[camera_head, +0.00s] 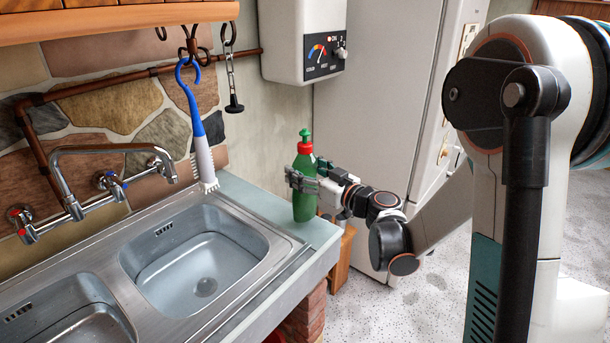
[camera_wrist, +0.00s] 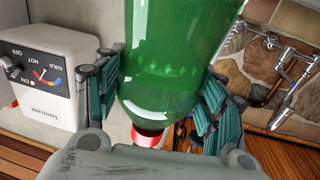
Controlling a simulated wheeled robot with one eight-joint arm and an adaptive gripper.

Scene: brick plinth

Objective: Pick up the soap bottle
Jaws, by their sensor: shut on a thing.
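The soap bottle (camera_head: 306,205) is green with a red collar and a green tip. It is upright at the right end of the counter beside the sink, and its base appears to be at the counter top; I cannot tell if it touches. My gripper (camera_head: 302,180) reaches it from the right and is shut around its upper body. In the wrist view, which is upside down, the green bottle (camera_wrist: 180,45) fills the space between the two fingers of my gripper (camera_wrist: 160,97). Its red collar (camera_wrist: 147,137) shows below, and its tip is hidden.
A steel sink (camera_head: 262,243) with a tap (camera_head: 60,180) lies left of the bottle. A blue and white brush (camera_head: 200,140) hangs from a hook above the counter. A white water heater (camera_head: 300,40) is on the wall, and a tall white cabinet (camera_head: 385,80) stands behind my arm.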

